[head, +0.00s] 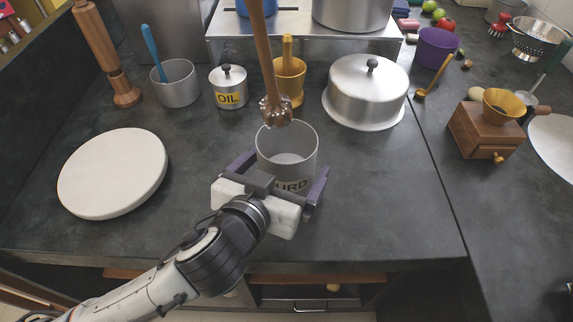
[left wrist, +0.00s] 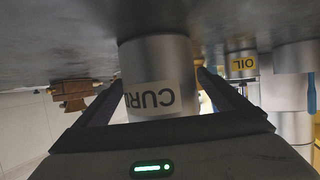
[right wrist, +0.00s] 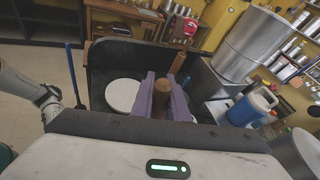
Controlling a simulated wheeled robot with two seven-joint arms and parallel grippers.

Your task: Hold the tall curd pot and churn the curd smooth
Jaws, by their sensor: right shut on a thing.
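The steel curd pot (head: 287,165) stands upright on the dark counter, with its CURD label partly hidden by my left gripper. My left gripper (head: 281,172) is open, with its purple fingers on either side of the pot. The left wrist view shows the pot (left wrist: 155,65) between the fingers. The wooden churner (head: 266,60) hangs upright, its ridged head (head: 276,112) over the far rim of the pot. My right gripper (right wrist: 163,88) is shut on the churner's shaft; it is out of the head view.
Behind stand an OIL canister (head: 228,88), a brass mortar (head: 289,78), a steel mug (head: 175,84) and a domed lid (head: 367,90). A white round board (head: 113,172) lies left. A wooden grinder (head: 484,132) stands right. The counter right of the pot is clear.

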